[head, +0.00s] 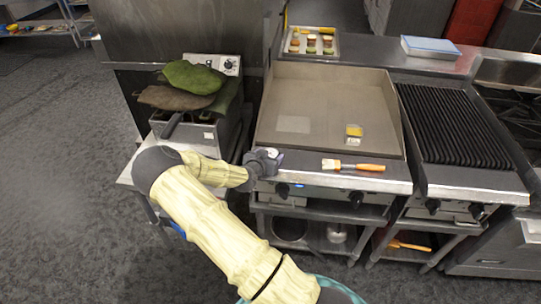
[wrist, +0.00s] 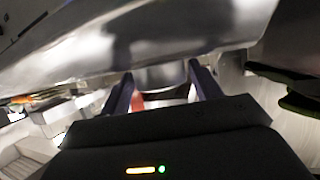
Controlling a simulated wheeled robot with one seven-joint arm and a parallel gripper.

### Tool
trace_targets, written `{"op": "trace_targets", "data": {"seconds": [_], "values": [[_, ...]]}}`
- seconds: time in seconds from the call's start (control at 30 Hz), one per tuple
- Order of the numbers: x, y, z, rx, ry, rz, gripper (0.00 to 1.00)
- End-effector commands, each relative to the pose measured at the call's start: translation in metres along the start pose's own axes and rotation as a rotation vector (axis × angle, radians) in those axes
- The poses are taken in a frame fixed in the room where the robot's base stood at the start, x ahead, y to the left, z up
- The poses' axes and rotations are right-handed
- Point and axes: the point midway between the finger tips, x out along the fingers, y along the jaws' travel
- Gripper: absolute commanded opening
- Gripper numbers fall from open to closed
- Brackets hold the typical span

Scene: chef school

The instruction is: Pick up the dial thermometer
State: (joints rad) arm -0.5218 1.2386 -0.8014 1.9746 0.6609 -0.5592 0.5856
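My gripper (head: 268,160) is at the front left edge of the flat griddle (head: 320,85), in front of its rim. In the wrist view, its two dark fingers (wrist: 162,85) stand apart. A blurred silvery rounded shape (wrist: 160,75) shows between and beyond them; I cannot tell whether they touch it. In the head view, a small pale shape (head: 272,152) shows at the gripper's tip. It may be the dial thermometer, but it is too small and too covered by the gripper to be sure. No dial face is readable in either view.
A brush with an orange handle (head: 353,165) lies on the griddle's front ledge. A small yellow item (head: 354,130) is on the griddle plate. A ribbed grill (head: 452,125) is right. Control knobs (head: 356,199) line the front.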

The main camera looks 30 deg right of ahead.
Motion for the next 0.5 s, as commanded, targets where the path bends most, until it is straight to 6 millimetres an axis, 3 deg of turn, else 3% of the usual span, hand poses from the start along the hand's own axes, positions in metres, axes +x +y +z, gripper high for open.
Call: {"op": "trace_targets", "data": {"seconds": [0.03,0.17,0.5], "values": [[-0.0001,0.0,-0.0001,0.0,0.0,0.0,0.53],[-0.0001,0.0,-0.0001,0.0,0.0,0.0,0.29],[-0.0013,-0.0002,-0.0036,0.001,0.001,0.0,0.28]]}}
